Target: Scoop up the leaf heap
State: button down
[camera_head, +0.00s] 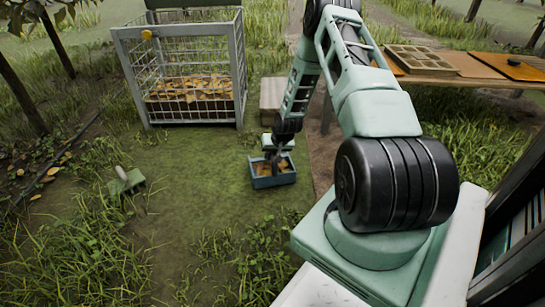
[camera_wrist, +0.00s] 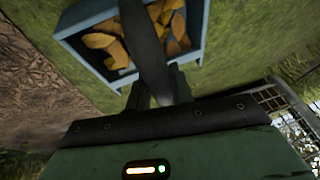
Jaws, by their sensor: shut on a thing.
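A blue box-shaped scoop (camera_head: 273,183) with brown and yellow leaves (camera_head: 268,168) in it is at the grass in the head view, right of centre. Whether it touches the ground is hard to tell. In the wrist view the scoop's pale blue rim (camera_wrist: 86,22) and the leaves (camera_wrist: 108,46) show at the top. A dark handle (camera_wrist: 148,55) runs across them to my gripper (camera_wrist: 160,88). My gripper (camera_head: 277,154) is directly above the scoop and shut on this handle. No separate leaf heap stands out on the grass near it.
A grey wire bin (camera_head: 241,62) with leaves inside stands at the back left. A green tool with a pale handle (camera_head: 127,182) lies on the left grass. A wooden table (camera_head: 480,66) with a compartment tray (camera_head: 420,58) is at the right. The grass between is mostly clear.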

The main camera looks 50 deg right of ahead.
jog(key=shift+r+p, duration=3.3)
jog(key=shift+r, duration=0.75)
